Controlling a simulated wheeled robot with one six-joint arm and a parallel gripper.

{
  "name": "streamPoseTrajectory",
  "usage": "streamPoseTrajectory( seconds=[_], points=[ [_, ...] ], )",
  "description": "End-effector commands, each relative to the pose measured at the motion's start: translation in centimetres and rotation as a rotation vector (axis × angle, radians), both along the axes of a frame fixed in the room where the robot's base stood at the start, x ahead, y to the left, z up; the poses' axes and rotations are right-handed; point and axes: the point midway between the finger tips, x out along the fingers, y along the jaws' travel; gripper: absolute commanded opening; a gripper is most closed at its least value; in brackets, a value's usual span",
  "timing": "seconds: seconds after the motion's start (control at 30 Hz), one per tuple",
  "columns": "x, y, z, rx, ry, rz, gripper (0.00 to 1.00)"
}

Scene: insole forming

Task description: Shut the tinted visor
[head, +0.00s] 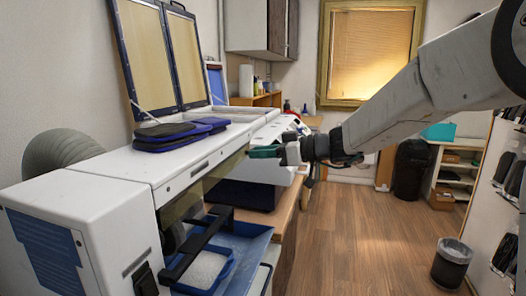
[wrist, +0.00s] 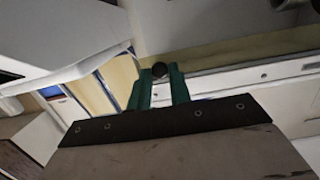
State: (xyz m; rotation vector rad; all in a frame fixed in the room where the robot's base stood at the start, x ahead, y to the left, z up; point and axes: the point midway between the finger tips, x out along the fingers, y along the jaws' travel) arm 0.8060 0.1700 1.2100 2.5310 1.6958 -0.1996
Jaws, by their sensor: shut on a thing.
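The tinted visor (head: 222,170) is a see-through olive panel below the front edge of the long white machine (head: 190,172). In the wrist view the visor (wrist: 235,48) shows as an olive strip crossing behind my fingertips. My gripper (head: 258,152) has green fingers and is at the visor's far end in the head view. In the wrist view my gripper (wrist: 160,78) is shut on a dark round knob (wrist: 160,69) in front of the olive strip. The visor stands out from the machine front, with the space under it open. How the knob joins the visor is hidden.
A blue tray (head: 255,246) with a black frame sticks out below the visor. Blue-black pads (head: 180,132) lie on the machine top, before a raised two-pane lid (head: 160,55). The wooden floor (head: 335,235) to the right is clear up to a bin (head: 451,263).

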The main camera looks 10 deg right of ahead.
Motion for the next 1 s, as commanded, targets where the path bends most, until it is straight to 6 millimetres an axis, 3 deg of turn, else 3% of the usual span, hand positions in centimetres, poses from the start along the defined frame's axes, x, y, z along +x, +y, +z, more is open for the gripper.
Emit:
streamPoseTrajectory(
  seconds=[0.47,0.5,0.57,0.87,1.0],
  points=[
    [0.0,0.2,-0.1,0.015,-0.005,0.002,0.00],
    [0.0,0.2,-0.1,0.015,-0.005,0.002,0.22],
    [0.0,0.2,-0.1,0.015,-0.005,0.002,0.39],
    [0.0,0.0,0.0,0.014,-0.005,0.000,0.40],
    [-0.4,-1.2,0.1,0.014,-0.005,-0.002,0.40]
  ],
)
